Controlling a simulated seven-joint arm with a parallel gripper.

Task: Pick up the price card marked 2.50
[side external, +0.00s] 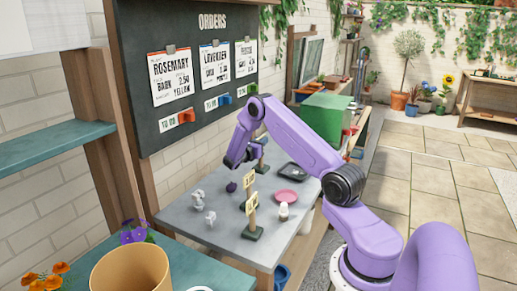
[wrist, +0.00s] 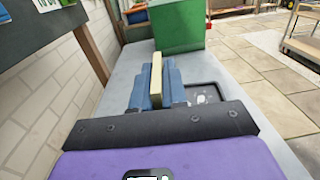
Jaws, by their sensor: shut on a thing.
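My gripper (wrist: 156,88) is shut on a pale yellow price card (wrist: 157,72), seen edge-on between its blue fingers in the wrist view. Its face is turned away there, so I cannot read the number. In the side external view my purple wrist partly hides this place; a card holder with a dark base (side external: 261,168) stands just beside it. Two more pale price cards, one behind (side external: 250,179) and one in front (side external: 252,203), stand on dark bases on the grey table; their marks are too small to read.
The grey table (side external: 190,222) also holds a pink saucer (side external: 287,196), a dark tray (side external: 294,171), a small white item (side external: 283,212) and small grey figures (side external: 198,197). A green box (side external: 325,118) stands at the far end. An orders board (side external: 190,70) hangs on the left wall.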

